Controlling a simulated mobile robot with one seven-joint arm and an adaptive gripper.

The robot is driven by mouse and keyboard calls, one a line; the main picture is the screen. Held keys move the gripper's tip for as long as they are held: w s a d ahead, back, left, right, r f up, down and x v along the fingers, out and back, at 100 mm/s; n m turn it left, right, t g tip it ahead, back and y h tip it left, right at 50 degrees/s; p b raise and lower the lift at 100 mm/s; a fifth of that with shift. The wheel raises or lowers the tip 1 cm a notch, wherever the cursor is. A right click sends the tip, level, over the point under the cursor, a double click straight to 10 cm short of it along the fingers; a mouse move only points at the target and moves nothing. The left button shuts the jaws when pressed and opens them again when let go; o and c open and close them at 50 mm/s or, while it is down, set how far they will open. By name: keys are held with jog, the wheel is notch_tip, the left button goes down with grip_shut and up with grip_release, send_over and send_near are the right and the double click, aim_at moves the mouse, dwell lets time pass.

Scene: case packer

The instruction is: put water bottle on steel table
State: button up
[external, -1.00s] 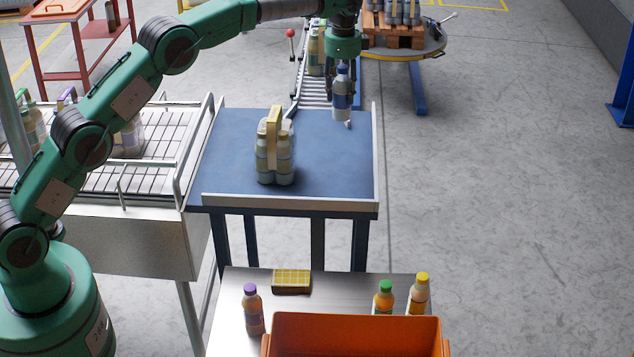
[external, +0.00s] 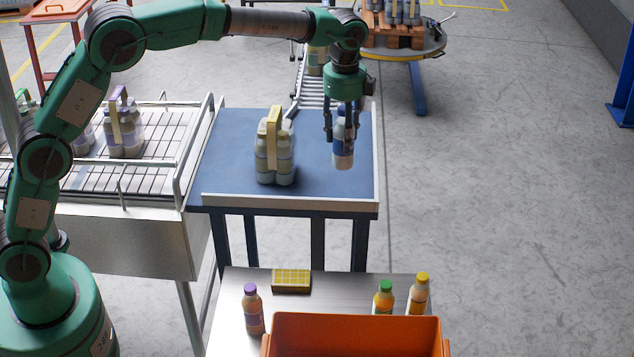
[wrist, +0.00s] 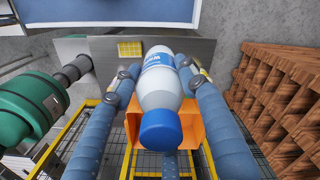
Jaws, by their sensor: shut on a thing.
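The water bottle (external: 343,148), with a white body and blue label, hangs upright or nearly so from my gripper (external: 341,128), over the right part of the blue table. In the wrist view the bottle (wrist: 160,85) has a blue cap and sits between the two fingers of my gripper (wrist: 161,75), which are shut on it. The steel table (external: 235,295) stands at the front of the external view, apart from the bottle. Its grey top (wrist: 100,48) also shows in the wrist view.
The steel table holds a purple-capped bottle (external: 252,310), a green-capped bottle (external: 383,297), a yellow-capped bottle (external: 418,294), a yellow-topped box (external: 291,281) and an orange crate (external: 355,324). A bottle pack (external: 275,155) stands on the blue table (external: 235,150). Bare steel shows between the box and green-capped bottle.

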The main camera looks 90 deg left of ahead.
jog(key=s+d+f+m+b, duration=0.15)
jog(key=s+d, duration=0.25)
jog(key=d, duration=0.4)
jog(key=s+d+f+m+b, duration=0.1)
jog(key=s+d+m, duration=0.3)
jog(key=d, duration=0.5)
jog(key=s+d+f+m+b, duration=0.1)
jog(key=s+d+b, duration=0.1)
jog(key=s+d, duration=0.45)
notch_tip(320, 180, down, 28)
jog(key=w+d, duration=0.1)
jog(key=d, duration=0.1)
jog(key=shift+w, duration=0.15)
jog(key=shift+r, duration=0.1)
jog(key=shift+w, duration=0.1)
jog(key=w+a+f+p, duration=0.1)
jog(key=w+a, duration=0.2)
jog(key=w, duration=1.2)
jog(key=shift+w+a+f, duration=0.15)
jog(key=shift+w+f, duration=0.1)
jog(key=shift+f, duration=1.75)
